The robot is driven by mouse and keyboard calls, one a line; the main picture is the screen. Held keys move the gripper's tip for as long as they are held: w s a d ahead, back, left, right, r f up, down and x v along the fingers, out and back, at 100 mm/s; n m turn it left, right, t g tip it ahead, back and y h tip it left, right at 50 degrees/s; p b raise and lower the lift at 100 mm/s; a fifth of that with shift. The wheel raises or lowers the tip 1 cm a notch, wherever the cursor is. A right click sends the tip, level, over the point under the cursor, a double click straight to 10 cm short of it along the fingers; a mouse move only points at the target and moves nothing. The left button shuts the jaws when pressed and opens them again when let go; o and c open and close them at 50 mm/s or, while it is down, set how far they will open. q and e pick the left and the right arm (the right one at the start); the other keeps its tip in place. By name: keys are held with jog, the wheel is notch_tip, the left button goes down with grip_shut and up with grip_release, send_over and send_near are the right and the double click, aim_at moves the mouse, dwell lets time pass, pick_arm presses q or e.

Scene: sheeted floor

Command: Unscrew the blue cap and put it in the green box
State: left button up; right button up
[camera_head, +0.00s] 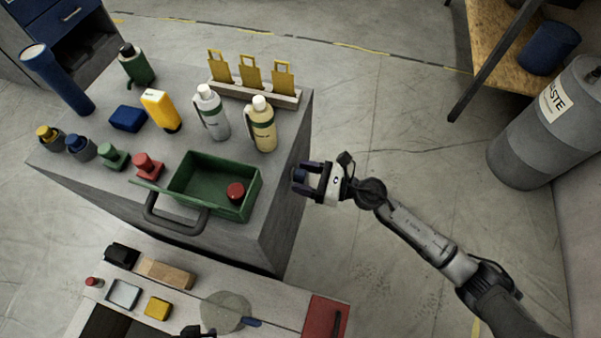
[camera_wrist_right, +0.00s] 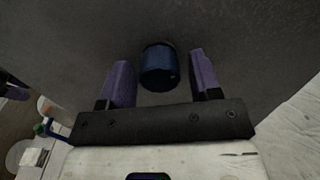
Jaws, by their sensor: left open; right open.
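The blue cap (camera_wrist_right: 158,68) is a dark blue cylinder against a dark grey surface in the right wrist view. In the head view it is a small dark patch (camera_head: 299,175) beside the grey cabinet's right side. My right gripper (camera_wrist_right: 160,82) is open around it, one purple finger on each side, with gaps. It also shows in the head view (camera_head: 304,182). The green box (camera_head: 222,209) stands open on the cabinet top with a red round piece (camera_head: 235,191) inside. My left gripper (camera_wrist_right: 12,86) shows only partly at the wrist view's left edge, open.
A lower bench (camera_head: 275,305) stands in front. A grey drum (camera_head: 535,135) stands right; floor between is clear.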

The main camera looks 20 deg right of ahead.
jog(key=m+p, duration=0.4)
jog(key=m, duration=0.1)
jog(key=m+p, duration=0.3)
jog(key=m, duration=0.2)
jog(key=r+m+p, duration=0.1)
jog(key=m+p, duration=0.3)
jog(key=m, duration=0.1)
jog(key=shift+p, duration=0.3)
jog(key=m, duration=0.1)
jog(key=m+p, duration=0.1)
jog(key=m, duration=0.1)
jog(key=shift+f, duration=0.35)
jog(key=shift+c, duration=0.3)
